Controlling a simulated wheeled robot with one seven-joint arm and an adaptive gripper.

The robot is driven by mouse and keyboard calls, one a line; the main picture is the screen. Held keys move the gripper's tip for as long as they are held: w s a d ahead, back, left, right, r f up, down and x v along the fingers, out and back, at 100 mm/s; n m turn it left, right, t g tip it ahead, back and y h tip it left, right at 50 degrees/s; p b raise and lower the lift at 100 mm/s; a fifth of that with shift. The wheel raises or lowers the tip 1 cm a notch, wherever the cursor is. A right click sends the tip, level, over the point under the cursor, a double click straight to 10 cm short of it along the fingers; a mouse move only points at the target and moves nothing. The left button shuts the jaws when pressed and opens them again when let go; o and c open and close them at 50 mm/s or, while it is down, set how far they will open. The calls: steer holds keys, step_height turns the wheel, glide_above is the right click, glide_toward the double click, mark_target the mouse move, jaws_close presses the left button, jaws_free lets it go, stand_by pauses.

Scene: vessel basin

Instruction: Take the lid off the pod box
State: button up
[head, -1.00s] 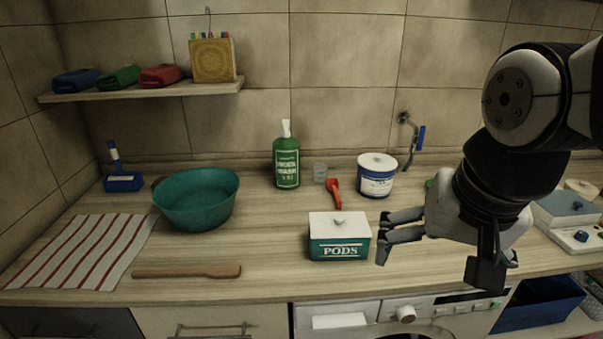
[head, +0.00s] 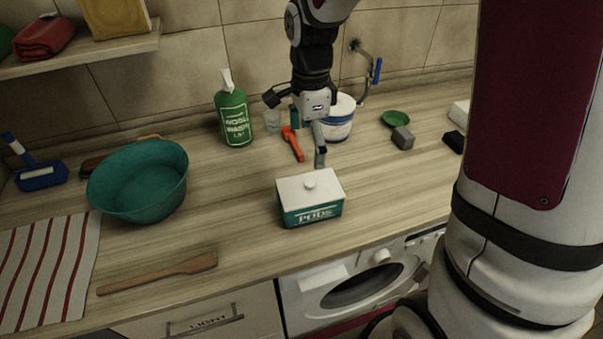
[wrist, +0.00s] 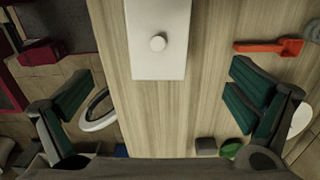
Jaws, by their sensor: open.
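The pod box (head: 313,213) is a teal box lettered PODS, standing upright on the wooden counter. Its white lid (head: 296,189) lies flat on top, with a small round knob (head: 310,184) in the middle. In the wrist view the lid (wrist: 143,62) is at the top centre, with the knob (wrist: 158,43) in plain sight. My gripper (head: 304,124) is open and empty, above the counter and behind the box in the head view. In the wrist view my two fingers (wrist: 160,95) are spread wide, and the lid shows beyond them, apart from both.
A red scoop (head: 292,144), a green bottle (head: 234,118) and a white-and-blue tub (head: 338,126) stand behind the box. A teal basin (head: 137,200) is left, a wooden paddle (head: 160,273) front left. A grey block (head: 402,138) lies right. The counter around the box is clear.

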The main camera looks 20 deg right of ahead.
glide_above(310, 183)
step_height(310, 183, down, 7)
steer(key=shift+w+a+f+p, duration=0.1)
steer(key=shift+a+p, duration=0.05)
steer(key=shift+p, duration=0.2)
step_height(310, 183, down, 4)
steer(key=shift+f+p, duration=0.1)
steer(key=shift+p, duration=0.55)
steer(key=shift+f, duration=0.45)
steer(key=c, duration=1.4)
